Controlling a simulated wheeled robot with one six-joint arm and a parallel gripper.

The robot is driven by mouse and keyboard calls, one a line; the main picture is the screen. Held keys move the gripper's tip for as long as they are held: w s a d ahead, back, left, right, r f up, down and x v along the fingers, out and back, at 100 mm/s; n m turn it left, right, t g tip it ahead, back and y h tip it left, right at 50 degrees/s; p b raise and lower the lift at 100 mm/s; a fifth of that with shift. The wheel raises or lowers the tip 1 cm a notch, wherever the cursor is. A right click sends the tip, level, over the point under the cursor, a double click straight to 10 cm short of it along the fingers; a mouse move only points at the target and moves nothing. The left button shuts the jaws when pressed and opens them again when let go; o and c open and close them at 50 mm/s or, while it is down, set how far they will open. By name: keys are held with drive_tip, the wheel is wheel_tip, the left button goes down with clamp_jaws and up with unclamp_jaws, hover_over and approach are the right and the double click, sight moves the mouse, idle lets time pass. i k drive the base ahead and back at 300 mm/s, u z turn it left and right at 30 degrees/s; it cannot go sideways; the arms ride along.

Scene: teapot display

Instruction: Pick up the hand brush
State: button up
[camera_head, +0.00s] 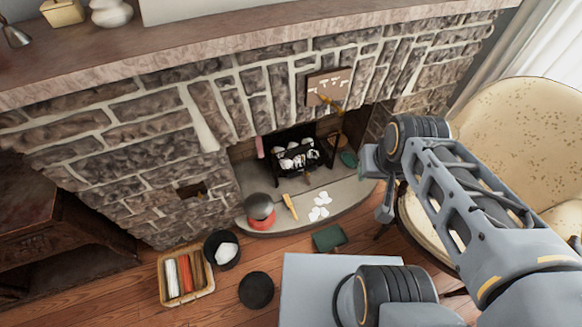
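I cannot tell for sure which thing is the hand brush. A slim yellow-orange object (290,206) lies on the pale hearth and may be it. Another small orange-yellow object (330,103) hangs at the hook board above the firebox. My gripper (374,190) is at the end of my arm, right of the hearth, above and apart from the yellow object. Its fingers are small and seen edge-on, so their opening is unclear. I see nothing held in it.
The hearth (345,202) also bears white pieces (319,207) and a red-and-grey round vessel (260,211). A green object (328,238), a black bucket (222,250), a dark disc (256,290) and a basket (186,302) are on the floor. A cream armchair (520,130) stands close right.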

sight(286, 199)
drive_tip(key=k, duration=1.6)
drive_tip(key=z, duration=0.1)
drive_tip(key=i, duration=0.45)
drive_tip(key=z, duration=0.1)
